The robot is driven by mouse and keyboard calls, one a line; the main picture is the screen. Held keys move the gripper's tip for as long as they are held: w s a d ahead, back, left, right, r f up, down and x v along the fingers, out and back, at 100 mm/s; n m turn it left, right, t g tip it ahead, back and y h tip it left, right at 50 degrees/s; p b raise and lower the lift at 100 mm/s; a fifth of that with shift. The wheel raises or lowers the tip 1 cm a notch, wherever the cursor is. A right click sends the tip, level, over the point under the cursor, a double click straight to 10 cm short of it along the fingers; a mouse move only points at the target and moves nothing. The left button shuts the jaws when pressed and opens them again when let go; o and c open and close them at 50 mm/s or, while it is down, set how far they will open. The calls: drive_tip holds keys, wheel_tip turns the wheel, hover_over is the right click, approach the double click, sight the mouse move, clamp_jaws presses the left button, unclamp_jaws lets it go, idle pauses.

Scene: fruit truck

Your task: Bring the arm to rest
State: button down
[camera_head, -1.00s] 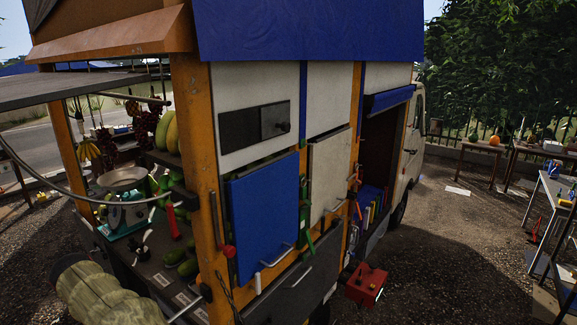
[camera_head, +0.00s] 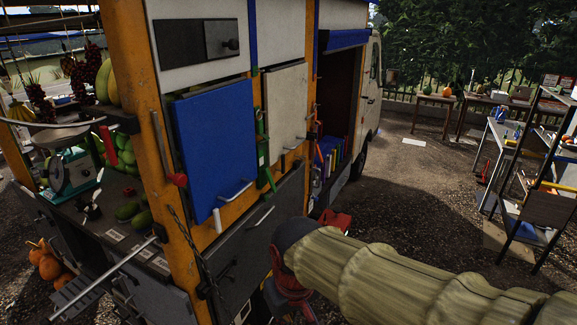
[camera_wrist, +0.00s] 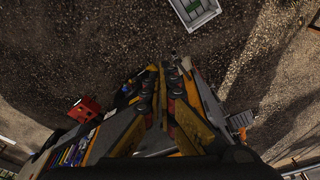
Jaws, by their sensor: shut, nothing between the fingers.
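My gripper (camera_wrist: 164,72) shows in the wrist view, with its two yellow and black fingers drawn together and empty. It hangs over the truck side and gravel, apart from anything I can make out. In the head view my arm, in a khaki sleeve (camera_head: 400,272), reaches in from the lower right across the front of the truck. Its dark end lies near the truck's lower side, and the gripper itself cannot be made out clearly there.
The fruit truck (camera_head: 130,100) with its blue panel (camera_head: 212,145) stands close at left. A red box (camera_head: 335,219) is partly behind my arm; it also shows in the wrist view (camera_wrist: 84,109). A shelf rack (camera_head: 540,190) stands at right. Gravel between is open.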

drive_tip(key=s+d+f+m+t+b, duration=0.1)
drive_tip(key=s+d+f+m+b, duration=0.1)
drive_tip(key=d, duration=0.7)
drive_tip(key=s+d+f+m+t+b, duration=0.2)
drive_tip(key=s+d+f+b, duration=0.3)
drive_tip(key=d, duration=0.5)
drive_tip(key=s+m+b, duration=0.1)
drive_tip(key=s+b, duration=0.1)
drive_tip(key=b, duration=0.1)
drive_tip(key=shift+s+d+f+m+t+h, duration=0.2)
drive_tip(key=shift+s+m+t+h, duration=0.1)
drive_tip(key=shift+h, duration=0.1)
drive_tip(key=shift+a, duration=0.1)
